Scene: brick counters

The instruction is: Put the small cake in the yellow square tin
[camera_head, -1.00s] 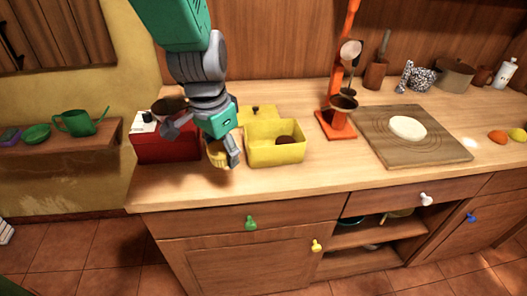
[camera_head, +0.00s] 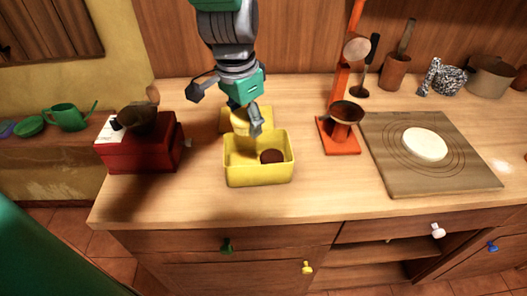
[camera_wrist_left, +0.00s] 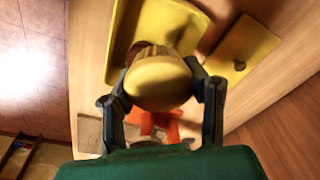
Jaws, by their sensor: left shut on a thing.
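The small cake (camera_wrist_left: 158,84), pale yellow with a ridged side, is between the fingers of my left gripper (camera_wrist_left: 162,92) in the left wrist view. In the head view my left gripper (camera_head: 245,116) is shut on the cake (camera_head: 239,122), at the back of the yellow square tin (camera_head: 258,174). The tin is open and stands on the counter; it also shows in the left wrist view (camera_wrist_left: 120,38). A round dark brown item (camera_head: 271,156) lies inside it. The cake overlaps the tin in both views; its exact height is unclear. My right gripper is not in view.
The tin's flat yellow lid (camera_wrist_left: 241,54) lies behind it. A red box (camera_head: 140,154) with a dark bowl (camera_head: 137,119) stands left. An orange stand (camera_head: 341,138) and a wooden board (camera_head: 440,178) with a white disc are right. The counter front is clear.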

